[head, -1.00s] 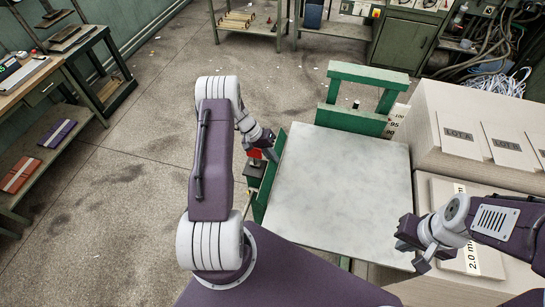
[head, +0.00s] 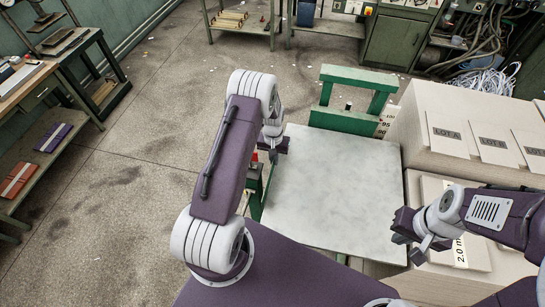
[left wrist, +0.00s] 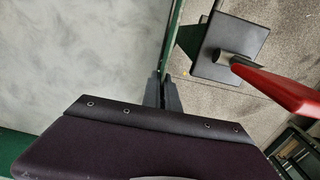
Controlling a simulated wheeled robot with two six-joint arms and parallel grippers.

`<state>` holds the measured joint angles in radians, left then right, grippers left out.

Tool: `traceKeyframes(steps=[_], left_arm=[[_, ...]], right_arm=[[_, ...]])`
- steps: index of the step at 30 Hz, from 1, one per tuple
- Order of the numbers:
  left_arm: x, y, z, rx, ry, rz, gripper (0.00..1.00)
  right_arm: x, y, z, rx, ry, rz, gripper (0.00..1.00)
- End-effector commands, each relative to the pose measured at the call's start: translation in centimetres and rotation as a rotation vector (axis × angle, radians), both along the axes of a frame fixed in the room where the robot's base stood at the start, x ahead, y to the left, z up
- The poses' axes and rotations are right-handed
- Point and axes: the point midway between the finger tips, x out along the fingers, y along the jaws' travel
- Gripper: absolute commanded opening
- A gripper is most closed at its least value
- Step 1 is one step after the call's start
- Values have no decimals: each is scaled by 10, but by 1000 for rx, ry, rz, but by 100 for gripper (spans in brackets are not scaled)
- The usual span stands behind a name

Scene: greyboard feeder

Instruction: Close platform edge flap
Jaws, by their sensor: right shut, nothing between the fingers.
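The platform (head: 335,190) is a pale grey slab in a green frame. The platform edge flap (head: 256,196) is a narrow green panel along its left side, partly hidden by my left arm. In the left wrist view the flap (left wrist: 173,42) shows as a thin green strip beside the pale surface. My left gripper (head: 273,156) is low at this edge; its dark fingertips (left wrist: 161,78) are close together at the strip's near end. Whether they hold the strip is unclear. My right gripper (head: 408,250) is shut and empty, near the platform's right front corner.
A red handle (left wrist: 280,88) on a dark plate (left wrist: 228,48) stands just outside the flap. A green frame (head: 347,118) rises at the platform's back. Stacked board (head: 455,125) stands at the right. Open floor (head: 110,190) lies to the left.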

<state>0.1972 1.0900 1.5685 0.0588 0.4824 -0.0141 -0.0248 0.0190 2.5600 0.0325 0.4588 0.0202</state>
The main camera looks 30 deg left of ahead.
Motion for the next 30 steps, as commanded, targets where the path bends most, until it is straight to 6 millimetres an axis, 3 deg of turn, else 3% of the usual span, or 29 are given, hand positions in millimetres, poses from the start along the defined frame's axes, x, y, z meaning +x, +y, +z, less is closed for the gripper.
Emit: traceKeyframes(steps=[17, 20, 21, 30], left_arm=[[2, -1, 2, 44, 6, 2, 0], [2, -1, 1, 43, 7, 2, 23], [2, -1, 1, 43, 7, 1, 25], [1, -2, 2, 43, 8, 1, 25]], right_arm=[[0, 0, 4, 0, 0, 0, 0], [0, 0, 3, 0, 0, 0, 0], [0, 0, 3, 0, 0, 0, 0], [0, 0, 2, 0, 0, 0, 0]])
